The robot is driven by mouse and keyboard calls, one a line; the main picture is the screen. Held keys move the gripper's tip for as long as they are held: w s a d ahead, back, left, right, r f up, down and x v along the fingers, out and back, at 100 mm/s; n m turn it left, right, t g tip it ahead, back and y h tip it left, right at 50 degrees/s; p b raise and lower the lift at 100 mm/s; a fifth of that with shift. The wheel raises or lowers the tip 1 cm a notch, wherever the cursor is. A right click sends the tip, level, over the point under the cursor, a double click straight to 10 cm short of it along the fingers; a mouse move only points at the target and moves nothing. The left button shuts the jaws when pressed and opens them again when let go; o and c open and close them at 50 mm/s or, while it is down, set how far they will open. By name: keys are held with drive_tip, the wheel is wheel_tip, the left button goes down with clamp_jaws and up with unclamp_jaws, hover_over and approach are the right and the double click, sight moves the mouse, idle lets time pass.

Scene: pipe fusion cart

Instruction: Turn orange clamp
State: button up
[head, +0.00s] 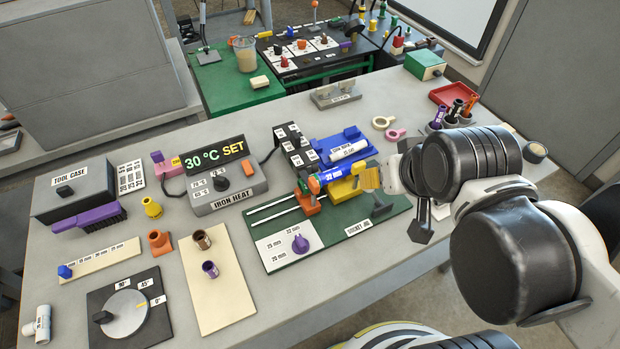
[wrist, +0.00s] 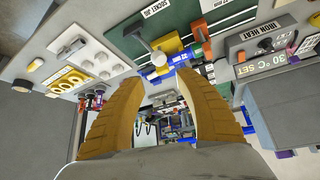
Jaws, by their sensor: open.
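The orange clamp (head: 308,194) stands upright on the green socket jig board (head: 370,232), at the left end of a blue pipe (head: 343,184). It also shows in the wrist view, as an orange piece (wrist: 202,33) up and right of my fingertips. A yellow block (head: 345,190) sits to its right under the pipe. My gripper (wrist: 160,78) is open and empty, its two tan ribbed fingers apart, pointing towards the jig. In the head view it is right of the orange clamp and apart from it, with its fingers partly hidden by my wrist.
A grey T-handle (head: 381,208) stands at the jig's right end, close to my gripper. A purple knob (head: 300,241) is at the jig's front left. The iron heat box (head: 226,182) stands left of the jig. A blue cradle (head: 345,147) lies behind.

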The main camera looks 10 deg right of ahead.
drive_tip(key=shift+o, duration=0.2)
drive_tip(key=w+a+r+m+g+p, duration=0.2)
drive_tip(key=w+a+m+g, duration=0.1)
drive_tip(key=m, duration=0.3)
drive_tip(key=shift+w+a, duration=0.8)
drive_tip(key=shift+a, duration=0.05)
drive_tip(key=m+g+p, duration=0.3)
drive_tip(key=m+g, duration=0.1)
drive_tip(key=m, duration=0.4)
hover_over(314, 182)
wheel_tip(314, 182, down, 2)
drive_tip(key=shift+w+f, duration=0.1)
drive_tip(key=shift+f, duration=0.2)
wheel_tip(314, 182, down, 11)
drive_tip(key=b, duration=0.4)
drive_tip(key=shift+r, duration=0.15)
clamp_jaws()
